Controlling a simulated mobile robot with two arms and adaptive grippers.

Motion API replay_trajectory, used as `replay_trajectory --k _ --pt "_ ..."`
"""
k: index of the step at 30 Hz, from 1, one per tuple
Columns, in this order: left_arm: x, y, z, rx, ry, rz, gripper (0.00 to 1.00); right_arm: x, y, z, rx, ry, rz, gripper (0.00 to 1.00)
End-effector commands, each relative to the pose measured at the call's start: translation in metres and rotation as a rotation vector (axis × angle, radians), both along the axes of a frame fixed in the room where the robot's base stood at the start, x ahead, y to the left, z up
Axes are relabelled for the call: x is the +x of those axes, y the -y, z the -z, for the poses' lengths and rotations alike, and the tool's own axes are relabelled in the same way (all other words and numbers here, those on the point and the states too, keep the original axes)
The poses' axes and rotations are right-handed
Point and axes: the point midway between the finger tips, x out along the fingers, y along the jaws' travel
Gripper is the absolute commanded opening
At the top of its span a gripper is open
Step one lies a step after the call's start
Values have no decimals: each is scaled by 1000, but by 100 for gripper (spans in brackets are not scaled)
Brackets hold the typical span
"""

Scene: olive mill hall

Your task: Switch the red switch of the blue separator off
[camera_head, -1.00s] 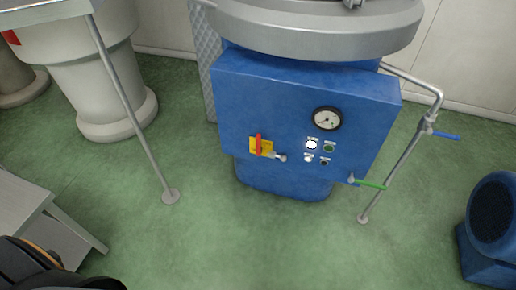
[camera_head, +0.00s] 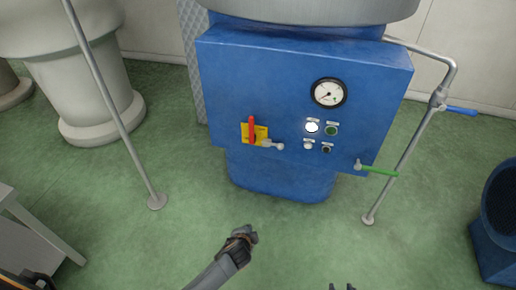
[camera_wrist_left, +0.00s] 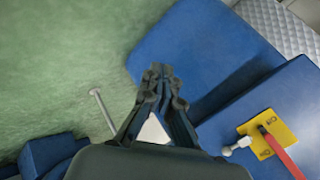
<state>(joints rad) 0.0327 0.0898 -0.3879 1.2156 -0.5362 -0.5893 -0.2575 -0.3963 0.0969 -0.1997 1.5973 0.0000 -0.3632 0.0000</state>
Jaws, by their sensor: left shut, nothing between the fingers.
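The blue separator (camera_head: 300,80) stands ahead, with its control box facing me. The red switch (camera_head: 251,128) sits on a yellow plate (camera_head: 261,132) at the box's left; its handle stands upright in the head view. The switch also shows at the lower right of the left wrist view (camera_wrist_left: 284,157). My left gripper (camera_head: 252,234) is shut and empty, below and in front of the box, apart from the switch. It shows shut in the left wrist view too (camera_wrist_left: 158,72). Only the fingertips of my right gripper (camera_head: 342,287) show at the bottom edge, spread apart.
A small silver lever (camera_head: 274,145) juts out beside the yellow plate. A gauge (camera_head: 328,93) and several buttons sit right of it. A green-handled valve (camera_head: 377,170) and a pipe with a blue handle (camera_head: 461,110) stand right. Green floor is clear in front.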

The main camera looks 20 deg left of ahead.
Motion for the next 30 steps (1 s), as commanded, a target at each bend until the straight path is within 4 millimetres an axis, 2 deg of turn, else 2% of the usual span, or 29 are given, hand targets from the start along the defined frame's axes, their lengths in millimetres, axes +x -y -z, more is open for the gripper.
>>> replay_trajectory --k 1,3,6,10,12,16,21,30 --pt "29 6 -8 48 73 32 0 16 -4 -6 16 67 -1 40" --pt "60 13 -38 120 163 66 0 32 -9 -33 35 148 -3 40" --pt "94 21 -85 223 294 96 0 48 -15 -74 63 266 -6 40" --pt "121 29 -147 346 453 104 0 56 -18 -128 96 407 -8 40" --pt "128 32 -177 401 525 97 0 55 -19 -155 111 472 -9 40" --pt "131 35 -221 473 625 77 0 49 -18 -193 134 562 -11 40" --pt "129 37 -250 516 685 60 0 43 -17 -219 146 617 -11 40" --pt "128 37 -255 522 692 57 0 42 -17 -225 147 624 -12 40"
